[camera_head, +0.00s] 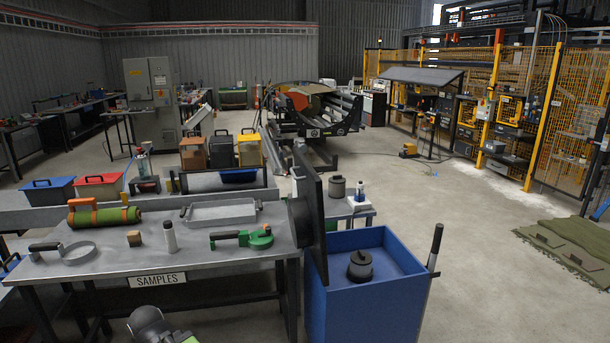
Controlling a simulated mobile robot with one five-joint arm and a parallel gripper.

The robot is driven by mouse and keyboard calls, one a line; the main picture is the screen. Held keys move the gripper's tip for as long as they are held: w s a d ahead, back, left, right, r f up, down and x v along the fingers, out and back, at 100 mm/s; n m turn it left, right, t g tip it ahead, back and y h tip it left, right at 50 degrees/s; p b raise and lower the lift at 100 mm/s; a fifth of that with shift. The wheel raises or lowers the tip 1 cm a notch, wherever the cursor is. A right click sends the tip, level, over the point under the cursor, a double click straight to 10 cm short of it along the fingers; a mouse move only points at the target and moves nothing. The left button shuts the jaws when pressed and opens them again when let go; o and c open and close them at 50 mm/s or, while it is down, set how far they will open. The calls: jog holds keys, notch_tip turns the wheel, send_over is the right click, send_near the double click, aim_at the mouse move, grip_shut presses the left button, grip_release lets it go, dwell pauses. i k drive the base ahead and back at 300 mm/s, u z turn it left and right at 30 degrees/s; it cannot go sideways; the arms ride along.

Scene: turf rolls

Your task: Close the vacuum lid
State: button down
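An open-topped blue box (345,300), which looks like the vacuum unit, stands at the right end of the samples bench. A dark panel (315,205), which looks like its lid, stands nearly upright at the box's left edge, so the lid is open. A round dark part (360,265) sits inside on the blue floor. A black-gripped lever (435,246) rises at the box's right side. My gripper's fingers are not visible. A grey rounded part at the bottom edge looks like my arm, well left of the box.
The steel samples bench (215,262) left of the box holds a green turf roll (104,216), a ring-shaped tool (62,253), a white bottle (170,237) and a green tool (242,238). A small table (368,213) stands behind the box.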

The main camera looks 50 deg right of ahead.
aim_at(306, 211)
jog(key=i, duration=0.85)
jog(key=u, duration=0.05)
